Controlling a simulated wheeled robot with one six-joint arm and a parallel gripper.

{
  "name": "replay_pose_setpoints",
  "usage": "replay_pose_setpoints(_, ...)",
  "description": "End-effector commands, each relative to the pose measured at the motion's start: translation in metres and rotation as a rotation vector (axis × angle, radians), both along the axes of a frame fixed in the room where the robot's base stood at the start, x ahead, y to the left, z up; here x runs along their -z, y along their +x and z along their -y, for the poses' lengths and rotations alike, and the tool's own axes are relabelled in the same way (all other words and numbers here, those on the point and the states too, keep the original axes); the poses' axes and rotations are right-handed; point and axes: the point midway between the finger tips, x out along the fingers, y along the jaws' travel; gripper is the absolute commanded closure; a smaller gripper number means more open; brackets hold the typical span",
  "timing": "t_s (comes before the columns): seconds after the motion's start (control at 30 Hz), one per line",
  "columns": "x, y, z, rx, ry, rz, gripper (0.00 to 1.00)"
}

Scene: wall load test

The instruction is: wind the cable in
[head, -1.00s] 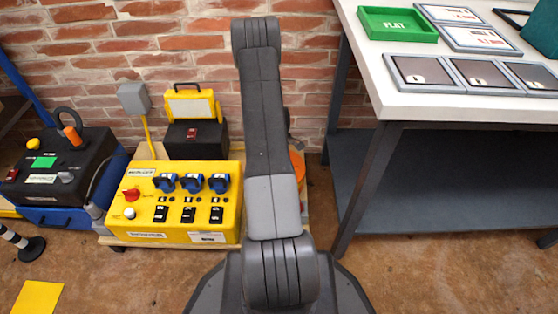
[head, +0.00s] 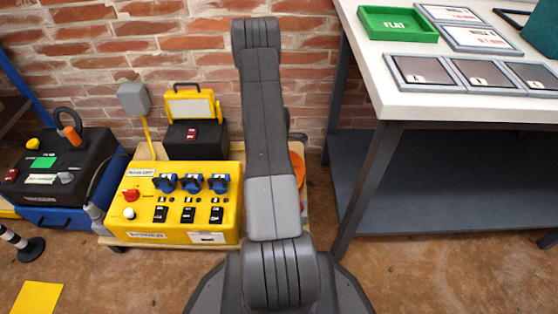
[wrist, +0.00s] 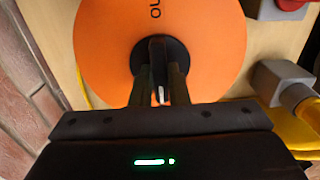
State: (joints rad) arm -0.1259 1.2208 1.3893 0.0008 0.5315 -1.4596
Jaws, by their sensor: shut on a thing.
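An orange reel disc (wrist: 200,50) with a black hub (wrist: 172,57) fills the top middle of the wrist view. Its orange edge (head: 297,165) shows in the head view, mostly hidden behind my arm. My gripper (wrist: 160,88) is at the hub, with its fingers shut on a small dark knob (wrist: 158,65) there. A thin yellow strand (wrist: 84,88), perhaps the cable, shows at the disc's left edge. The gripper is hidden behind my arm in the head view.
A yellow switch panel (head: 182,228), a black case with a yellow top (head: 193,137) and a grey box on a yellow post (head: 134,98) stand left of my arm. A white-topped table (head: 440,105) is at right. The brick wall (head: 110,45) is close behind.

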Motion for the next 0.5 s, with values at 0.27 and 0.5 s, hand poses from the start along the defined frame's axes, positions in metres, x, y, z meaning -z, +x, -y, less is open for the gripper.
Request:
replay_pose_setpoints(0.27,-0.0005,0.0003,0.0001,-0.003,-0.001,0.001,1.00)
replay_pose_setpoints(0.5,-0.0004,0.0003,0.0001,-0.002,-0.001,0.000,0.64)
